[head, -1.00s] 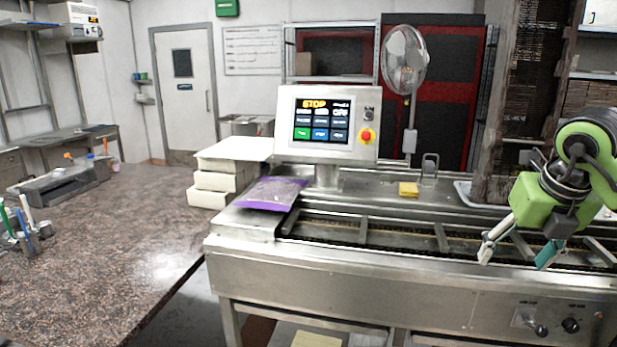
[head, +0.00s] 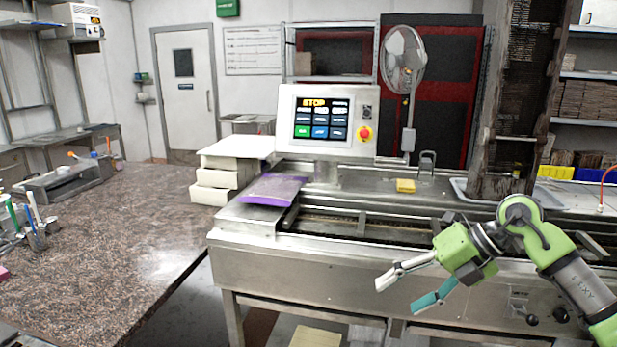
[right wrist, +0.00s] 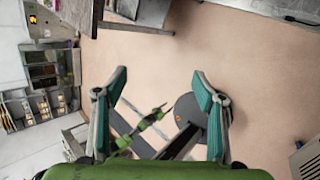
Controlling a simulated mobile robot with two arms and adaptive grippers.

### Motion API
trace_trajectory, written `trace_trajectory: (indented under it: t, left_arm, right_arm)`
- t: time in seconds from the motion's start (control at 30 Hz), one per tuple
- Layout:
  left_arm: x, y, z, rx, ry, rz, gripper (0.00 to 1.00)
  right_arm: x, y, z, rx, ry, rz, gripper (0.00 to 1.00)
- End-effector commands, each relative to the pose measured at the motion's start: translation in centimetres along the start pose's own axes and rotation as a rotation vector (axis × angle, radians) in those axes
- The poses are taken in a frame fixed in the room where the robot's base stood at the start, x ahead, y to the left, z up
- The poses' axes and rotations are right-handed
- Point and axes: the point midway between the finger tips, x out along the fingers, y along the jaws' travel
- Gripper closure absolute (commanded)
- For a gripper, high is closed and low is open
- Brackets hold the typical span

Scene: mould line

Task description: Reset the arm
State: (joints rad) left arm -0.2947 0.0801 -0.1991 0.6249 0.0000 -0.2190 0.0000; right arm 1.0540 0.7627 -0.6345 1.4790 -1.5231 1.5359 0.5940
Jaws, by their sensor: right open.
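My right gripper (head: 398,292) is open and empty in the head view. It hangs in front of the steel mould line (head: 300,255), over its front side at the right. In the right wrist view my right gripper (right wrist: 160,95) has its two teal-lined fingers spread wide, with the tan floor behind them and nothing between them. My left gripper does not show in the head view.
A control panel (head: 321,118) reading STOP stands on the line. A purple packet (head: 272,190) lies on the line's left end, near stacked white boxes (head: 215,180). A yellow block (head: 405,186) sits behind the trough. A speckled counter (head: 110,240) fills the left.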

Motion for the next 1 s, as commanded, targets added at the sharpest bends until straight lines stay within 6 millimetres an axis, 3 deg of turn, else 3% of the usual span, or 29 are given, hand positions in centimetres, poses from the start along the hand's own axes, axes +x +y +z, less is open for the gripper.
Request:
trace_trajectory:
  t: [0.03,0.13,0.27,0.37,0.4,0.53,0.67,0.77,0.87,1.0]
  left_arm:
    - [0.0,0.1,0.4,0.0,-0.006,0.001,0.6]
    - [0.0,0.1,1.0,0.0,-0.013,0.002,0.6]
    - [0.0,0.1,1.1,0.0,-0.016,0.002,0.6]
    - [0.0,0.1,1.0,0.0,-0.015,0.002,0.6]
    - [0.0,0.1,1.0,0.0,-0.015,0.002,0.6]
    - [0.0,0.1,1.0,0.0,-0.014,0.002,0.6]
    - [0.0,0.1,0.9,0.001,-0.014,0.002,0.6]
    - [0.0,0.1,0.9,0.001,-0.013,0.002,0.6]
    - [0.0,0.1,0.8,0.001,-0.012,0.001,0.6]
    - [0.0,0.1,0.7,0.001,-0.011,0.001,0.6]
  right_arm:
    - [3.0,0.6,-0.3,0.051,0.029,0.12,0.37]
    - [7.8,2.1,0.2,0.198,0.027,0.396,0.37]
    - [12.8,0.4,2.2,0.497,-0.057,0.699,0.37]
    - [16.9,-4.9,3.3,0.793,-0.176,0.848,0.37]
    - [18.5,-7.5,3.3,0.907,-0.228,0.881,0.37]
    - [23.1,-16.0,1.5,1.221,-0.375,0.906,0.37]
    - [27.4,-24.0,-2.8,1.489,-0.501,0.859,0.37]
    - [30.3,-29.5,-7.2,1.673,-0.587,0.794,0.37]
    - [33.0,-34.4,-12.5,1.84,-0.661,0.707,0.37]
    - [36.1,-40.0,-21.1,2.053,-0.752,0.558,0.37]
